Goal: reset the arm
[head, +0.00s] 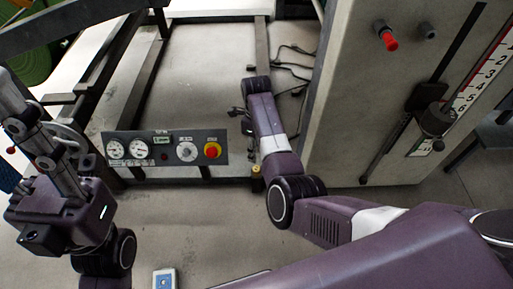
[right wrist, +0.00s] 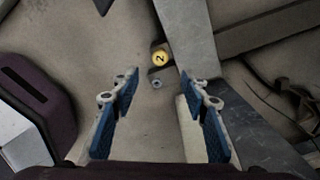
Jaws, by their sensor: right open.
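My right arm reaches in from the right in the head view and bends up at its elbow. Its gripper (head: 246,117) shows only as a small dark shape beside the forearm, above the floor behind the control panel. In the right wrist view the right gripper (right wrist: 160,112) is open, its two blue-padded fingers wide apart with nothing between them. My left arm (head: 65,212) stands at the left edge of the head view; I cannot make out the state of its fingers.
A control panel (head: 165,148) with gauges and a red button stands on a metal frame. A grey cabinet (head: 365,110) with a red knob (head: 389,41) stands at right. Cables (head: 290,68) lie on the floor.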

